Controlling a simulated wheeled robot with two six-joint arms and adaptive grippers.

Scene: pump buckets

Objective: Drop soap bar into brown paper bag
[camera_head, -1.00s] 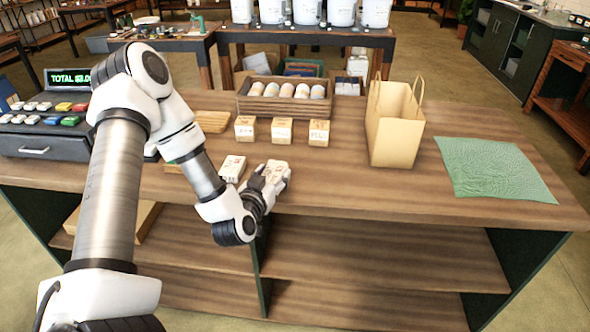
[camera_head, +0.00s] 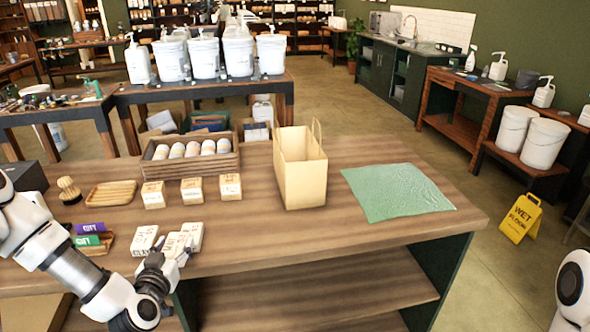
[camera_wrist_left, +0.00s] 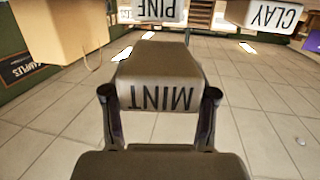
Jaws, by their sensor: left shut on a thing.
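My left gripper (camera_head: 170,256) is shut on a white-wrapped soap bar (camera_head: 177,244) near the front edge of the wooden counter. In the left wrist view, this soap bar (camera_wrist_left: 158,78) reads MINT, upside down, between the two fingers (camera_wrist_left: 160,100). The brown paper bag (camera_head: 302,178) stands upright and open-topped on the counter, to the right of and behind the gripper. Part of the bag (camera_wrist_left: 62,28) also shows at the upper left of the wrist view. The bag's inside is mostly hidden. My right gripper is not in view.
Two similar soap bars flank the held one, at left (camera_head: 144,240) and right (camera_head: 193,235). Behind are three small boxes (camera_head: 191,190) and a wooden crate (camera_head: 160,178) of rolls. A green cloth (camera_head: 396,192) lies right of the bag. Counter between soap and bag is clear.

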